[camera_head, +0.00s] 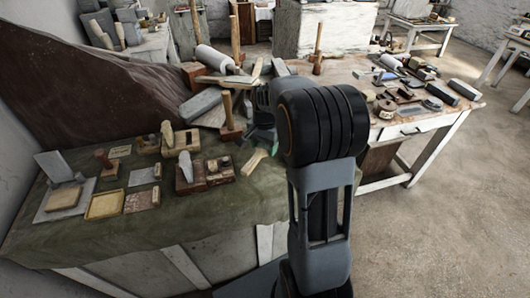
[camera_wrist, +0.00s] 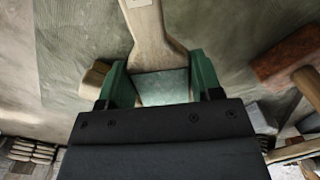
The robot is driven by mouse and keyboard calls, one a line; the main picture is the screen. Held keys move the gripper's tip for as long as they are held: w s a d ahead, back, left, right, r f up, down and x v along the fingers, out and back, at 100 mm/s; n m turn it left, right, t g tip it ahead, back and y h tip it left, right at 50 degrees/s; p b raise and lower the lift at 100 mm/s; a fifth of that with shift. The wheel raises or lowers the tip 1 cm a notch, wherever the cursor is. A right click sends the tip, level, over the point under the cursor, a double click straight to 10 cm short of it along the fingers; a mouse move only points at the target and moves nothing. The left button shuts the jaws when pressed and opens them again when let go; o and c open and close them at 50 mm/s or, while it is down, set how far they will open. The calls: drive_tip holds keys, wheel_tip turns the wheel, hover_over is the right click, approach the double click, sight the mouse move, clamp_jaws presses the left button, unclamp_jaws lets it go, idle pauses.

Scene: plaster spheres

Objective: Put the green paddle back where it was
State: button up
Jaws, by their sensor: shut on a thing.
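The green paddle shows in the wrist view as a pale wooden handle (camera_wrist: 152,28) that widens toward a pale green flat part (camera_wrist: 163,88). My gripper (camera_wrist: 162,75) is shut on this flat part, with one dark green finger on each side. The handle points away from the gripper, over the green cloth. In the head view the pale wooden part of the paddle (camera_head: 254,159) shows just left of my arm, above the cloth. My wrist hides much of the gripper (camera_head: 268,141) there. I cannot tell whether the paddle touches the cloth.
The green cloth (camera_head: 185,222) covers the near table, with bare room at its front. Wooden blocks and small trays (camera_head: 105,205) lie to the left. A mallet (camera_head: 230,118) stands close behind the paddle. A second table (camera_head: 400,128) with several tools is at the right.

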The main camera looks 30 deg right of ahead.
sight(265, 159)
drive_tip(key=shift+w+d+f, duration=0.35)
drive_tip(key=shift+d+f, duration=0.1)
drive_tip(key=shift+f, duration=1.8)
drive_tip(key=shift+f, duration=0.1)
drive_tip(key=o, duration=1)
